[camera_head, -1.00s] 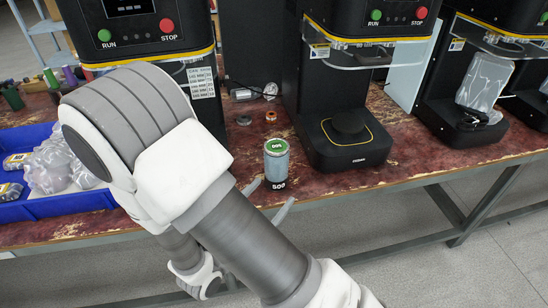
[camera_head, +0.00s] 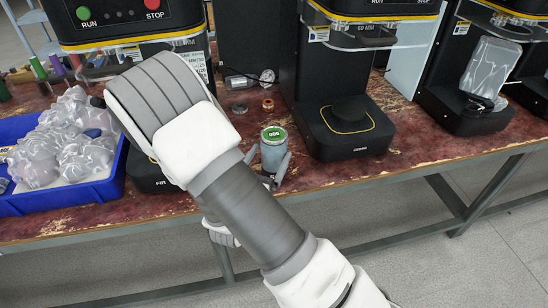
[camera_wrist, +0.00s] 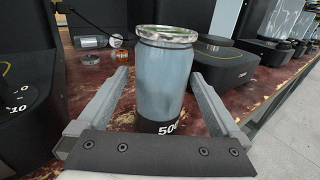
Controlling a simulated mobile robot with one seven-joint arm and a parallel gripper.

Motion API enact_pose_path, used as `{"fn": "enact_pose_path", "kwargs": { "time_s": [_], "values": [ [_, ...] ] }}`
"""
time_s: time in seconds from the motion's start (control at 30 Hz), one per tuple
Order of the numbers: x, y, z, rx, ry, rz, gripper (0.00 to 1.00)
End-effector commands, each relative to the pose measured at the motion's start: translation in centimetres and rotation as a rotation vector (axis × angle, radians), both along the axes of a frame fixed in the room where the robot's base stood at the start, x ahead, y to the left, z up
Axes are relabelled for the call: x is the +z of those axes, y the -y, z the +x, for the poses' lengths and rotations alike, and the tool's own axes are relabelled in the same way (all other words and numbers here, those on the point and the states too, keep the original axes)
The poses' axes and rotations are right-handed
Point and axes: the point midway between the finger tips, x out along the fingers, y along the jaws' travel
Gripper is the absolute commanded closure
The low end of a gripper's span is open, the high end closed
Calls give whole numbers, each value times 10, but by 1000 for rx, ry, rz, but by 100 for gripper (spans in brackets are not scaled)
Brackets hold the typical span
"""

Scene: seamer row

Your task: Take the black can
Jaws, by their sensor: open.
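A single can (camera_head: 274,156) stands upright near the front edge of the red-brown worktable. It looks grey-blue with a black lower band, and its lid carries a green label. In the wrist view the can (camera_wrist: 165,85) fills the middle, with white figures on the black band, partly cut off by my gripper. My gripper (camera_wrist: 160,78) is open, with one finger to the left and one to the right of the can. Visible gaps lie between the fingers and its sides. My forearm hides part of the gripper in the head view.
A black seamer machine (camera_head: 345,130) stands just right of the can. A blue bin (camera_head: 62,200) with clear bags is on the left. A small orange ring (camera_head: 267,104) and a lying clear jar (camera_head: 238,82) are behind the can. More machines stand further right.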

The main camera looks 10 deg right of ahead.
Motion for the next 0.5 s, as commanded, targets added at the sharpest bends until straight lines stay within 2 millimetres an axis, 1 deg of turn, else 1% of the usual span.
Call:
{"fn": "enact_pose_path", "kwargs": {
  "time_s": [0.17, 0.33, 0.5],
  "values": [
    [-2, 7, 9, -1, 2, 0, 0],
    [-10, 24, 28, -3, 2, 0, 0],
    [-8, 33, 44, -1, 1, 0, 0]
  ]
}}
